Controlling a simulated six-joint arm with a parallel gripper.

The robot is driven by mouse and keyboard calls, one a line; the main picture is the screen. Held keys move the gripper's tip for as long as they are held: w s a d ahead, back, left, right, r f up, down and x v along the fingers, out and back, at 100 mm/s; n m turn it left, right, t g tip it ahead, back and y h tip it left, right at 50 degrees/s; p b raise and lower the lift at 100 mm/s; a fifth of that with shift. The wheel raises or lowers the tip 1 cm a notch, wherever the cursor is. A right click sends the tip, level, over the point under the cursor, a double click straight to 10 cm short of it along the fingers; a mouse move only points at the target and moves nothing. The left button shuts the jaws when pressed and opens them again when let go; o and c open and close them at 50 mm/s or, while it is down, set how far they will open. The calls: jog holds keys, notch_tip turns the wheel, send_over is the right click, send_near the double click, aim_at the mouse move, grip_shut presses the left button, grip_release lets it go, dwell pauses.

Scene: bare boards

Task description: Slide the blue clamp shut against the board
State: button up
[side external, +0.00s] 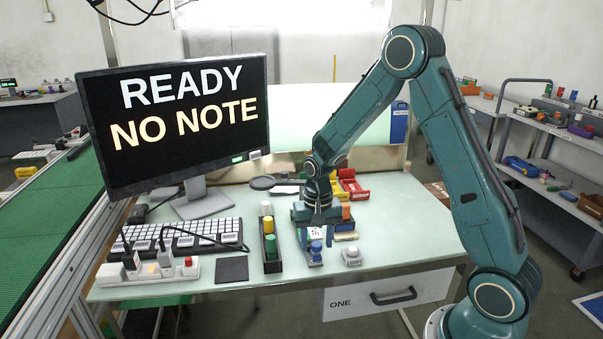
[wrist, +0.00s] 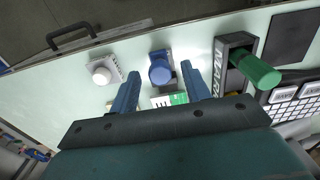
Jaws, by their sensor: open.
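The blue clamp (side external: 315,254) stands near the front edge of the table, just in front of my gripper (side external: 317,226). In the wrist view the round blue top of the clamp (wrist: 160,72) shows just beyond and between my two fingertips. A small board (wrist: 170,100), green and white, shows between my fingers behind the clamp; my gripper hides most of it. My gripper is open, pointing down, with nothing visibly held. Whether the fingers touch the clamp, and the gap between clamp and board, I cannot tell.
A white round knob on a base (side external: 352,256) stands right of the clamp. A black rack with green and yellow cylinders (side external: 271,245) stands to the left. Red and yellow bins (side external: 350,186) lie behind. A dark square pad (side external: 232,270) and a keyboard (side external: 195,236) lie further left.

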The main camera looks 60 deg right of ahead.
grip_shut()
jog(key=shift+w+d+r, duration=0.1)
jog(key=shift+w+d, duration=1.25)
jog(key=shift+c, duration=0.7)
grip_release()
jog(key=shift+o, duration=0.7)
jog(key=shift+s, duration=0.1)
jog(key=shift+a, duration=0.1)
